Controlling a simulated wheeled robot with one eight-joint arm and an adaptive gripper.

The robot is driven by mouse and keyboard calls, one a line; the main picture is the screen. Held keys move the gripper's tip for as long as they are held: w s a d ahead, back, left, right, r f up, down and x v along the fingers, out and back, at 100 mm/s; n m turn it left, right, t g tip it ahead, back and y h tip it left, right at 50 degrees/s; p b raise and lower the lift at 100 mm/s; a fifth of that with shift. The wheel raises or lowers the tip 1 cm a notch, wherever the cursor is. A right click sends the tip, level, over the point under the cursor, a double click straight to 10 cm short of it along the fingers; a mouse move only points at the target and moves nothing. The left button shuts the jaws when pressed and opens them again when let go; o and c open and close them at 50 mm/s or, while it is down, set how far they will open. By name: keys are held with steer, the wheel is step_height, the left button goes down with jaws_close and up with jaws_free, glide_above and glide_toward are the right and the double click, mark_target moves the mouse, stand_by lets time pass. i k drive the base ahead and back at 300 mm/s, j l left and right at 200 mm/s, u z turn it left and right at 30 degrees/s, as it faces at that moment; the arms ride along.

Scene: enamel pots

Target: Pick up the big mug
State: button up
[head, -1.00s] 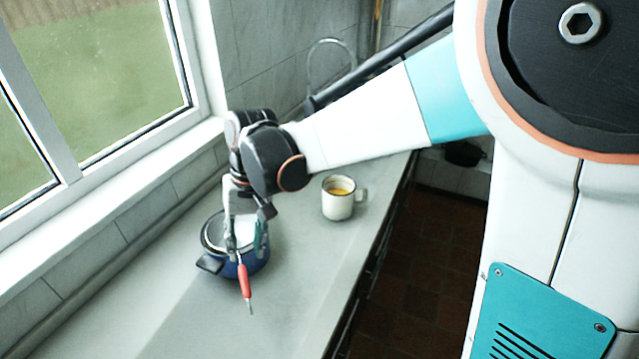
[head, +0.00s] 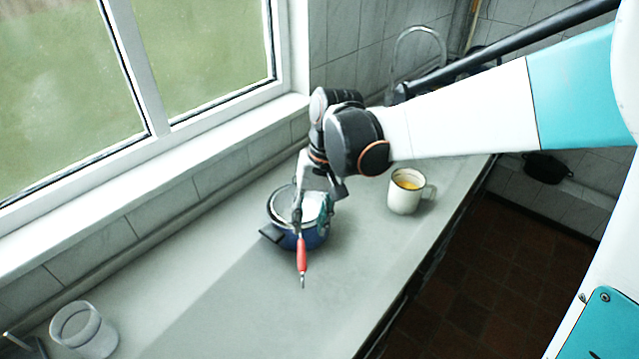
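A white mug (head: 404,198) with a dark rim, a handle on its right and orange-yellow contents stands upright on the grey counter. My gripper (head: 311,220) points down at a blue pot (head: 312,238), left of the mug and apart from it. Its two fingers are spaced apart over the pot, with something white between them. I cannot tell whether they touch it, or whether it is part of the pot. A red-handled tool (head: 301,258) slants down from beside the left finger, in front of the pot; its upper end is hidden.
The grey counter (head: 240,305) is bare in front of the pot. A window and sill (head: 150,170) run along the left. A curved tap (head: 418,32) is behind my arm. The counter's edge drops to a dark tiled floor.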

mark_target(407, 185)
steer(key=i+l+u, duration=0.15)
steer(key=l+u, duration=0.2)
steer(key=i+l+u, duration=0.15)
steer(key=u, duration=0.15)
steer(key=l+u, duration=0.35)
steer(key=i+l+u, duration=0.1)
steer(key=l+u, duration=0.25)
steer(key=l, duration=0.1)
